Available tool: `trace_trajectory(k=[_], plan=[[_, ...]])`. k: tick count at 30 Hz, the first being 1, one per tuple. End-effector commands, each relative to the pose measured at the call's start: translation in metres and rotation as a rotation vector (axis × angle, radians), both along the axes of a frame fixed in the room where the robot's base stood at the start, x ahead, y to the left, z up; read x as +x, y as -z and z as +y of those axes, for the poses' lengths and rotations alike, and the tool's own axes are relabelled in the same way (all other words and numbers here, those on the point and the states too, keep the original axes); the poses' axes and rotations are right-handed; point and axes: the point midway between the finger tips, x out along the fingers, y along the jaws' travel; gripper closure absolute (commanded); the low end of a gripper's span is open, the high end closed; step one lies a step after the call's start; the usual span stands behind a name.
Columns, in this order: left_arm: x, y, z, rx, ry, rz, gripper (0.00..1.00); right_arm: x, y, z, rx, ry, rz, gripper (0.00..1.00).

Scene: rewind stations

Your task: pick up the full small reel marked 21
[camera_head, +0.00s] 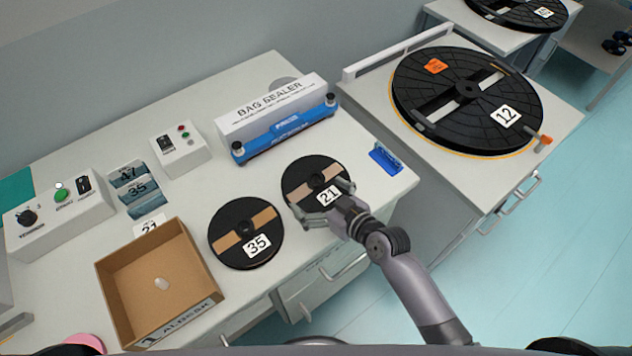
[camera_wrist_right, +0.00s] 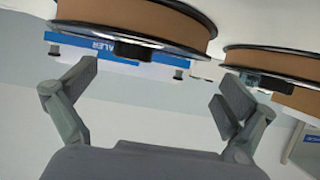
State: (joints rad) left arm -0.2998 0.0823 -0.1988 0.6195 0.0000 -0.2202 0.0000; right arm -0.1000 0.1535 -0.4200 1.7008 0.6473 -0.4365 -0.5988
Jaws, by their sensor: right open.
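The small reel marked 21 (camera_head: 309,172) lies on the white worktop, a black disc with brown material showing through its slots. My right gripper (camera_head: 325,204) is at its near edge, with its fingers spread on either side of the label. In the right wrist view the fingers (camera_wrist_right: 157,92) are open with nothing between them. A reel with a thick brown winding, apparently 21 (camera_wrist_right: 135,22), is ahead of them, cut by the top edge. Whether the fingers touch it is unclear. My left gripper is not in view.
A similar reel marked 35 (camera_head: 236,218) lies close on the left. A cardboard box (camera_head: 126,264), bag sealer (camera_head: 268,106) and control boxes (camera_head: 181,150) stand around. A blue item (camera_head: 386,159) lies to the right. A large reel marked 12 (camera_head: 455,118) is on another table.

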Motion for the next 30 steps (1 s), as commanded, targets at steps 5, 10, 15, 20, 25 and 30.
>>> trace_trajectory(k=[5, 10, 15, 20, 25, 30], plan=[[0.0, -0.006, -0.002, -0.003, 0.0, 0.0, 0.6, 0.018, 0.007, 0.014, 0.001, -0.001, 0.001, 0.0], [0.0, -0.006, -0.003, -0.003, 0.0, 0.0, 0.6, 0.024, 0.011, 0.019, -0.001, 0.0, -0.002, 0.0], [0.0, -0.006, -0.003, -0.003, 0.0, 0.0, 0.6, 0.023, 0.011, 0.018, -0.002, 0.0, -0.001, 0.0], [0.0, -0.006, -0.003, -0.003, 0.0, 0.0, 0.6, 0.023, 0.011, 0.018, -0.001, 0.001, -0.001, 0.1], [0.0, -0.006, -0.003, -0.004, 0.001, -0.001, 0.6, 0.023, 0.011, 0.018, -0.001, 0.001, -0.001, 0.21], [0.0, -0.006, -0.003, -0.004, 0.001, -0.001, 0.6, 0.023, 0.011, 0.018, -0.001, 0.001, -0.001, 0.33]])
